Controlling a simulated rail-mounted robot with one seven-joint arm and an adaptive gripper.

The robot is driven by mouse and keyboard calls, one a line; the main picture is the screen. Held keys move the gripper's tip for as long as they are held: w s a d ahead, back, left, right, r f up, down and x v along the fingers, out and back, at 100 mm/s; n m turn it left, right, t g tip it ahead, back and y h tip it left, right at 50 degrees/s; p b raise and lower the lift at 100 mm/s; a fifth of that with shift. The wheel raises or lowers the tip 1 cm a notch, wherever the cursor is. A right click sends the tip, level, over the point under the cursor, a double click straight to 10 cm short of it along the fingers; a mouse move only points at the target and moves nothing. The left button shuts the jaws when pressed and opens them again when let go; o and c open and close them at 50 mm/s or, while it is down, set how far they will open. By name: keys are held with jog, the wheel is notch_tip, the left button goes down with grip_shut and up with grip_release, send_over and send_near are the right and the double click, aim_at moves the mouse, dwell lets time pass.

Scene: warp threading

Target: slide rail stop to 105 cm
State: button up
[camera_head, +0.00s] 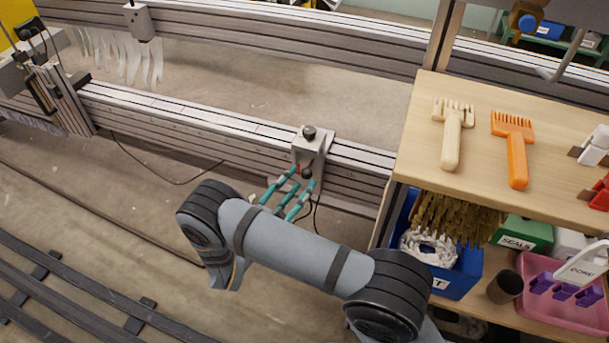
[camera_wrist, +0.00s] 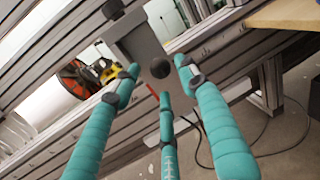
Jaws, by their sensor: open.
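The rail stop (camera_head: 312,147) is a grey metal block on the near aluminium rail (camera_head: 240,128), just left of the wooden table. It has a dark knob on top and another dark knob on its front face. In the wrist view the stop (camera_wrist: 140,48) fills the upper middle, with the black front knob (camera_wrist: 160,68) and a thin red pointer below it. My gripper (camera_head: 294,180) has teal fingers and is open. Its fingers spread around the front of the stop, on both sides and below the knob. I cannot tell whether any finger touches it. The scale marks are too small to read.
A wooden table (camera_head: 480,95) with combs stands right of the stop. Below it are a blue bin (camera_head: 462,276) and a pink tray (camera_head: 563,309). Another stop (camera_head: 140,20) sits on the far rail. The near rail left of the stop is clear.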

aim_at(305, 174)
jog(key=v, duration=0.7)
jog(key=shift+s+a, duration=0.2)
jog(key=shift+s, duration=0.15)
jog(key=x, duration=1.2)
jog(key=shift+d, duration=0.15)
jog(key=shift+w, duration=0.1)
dwell(0.6)
dwell(1.6)
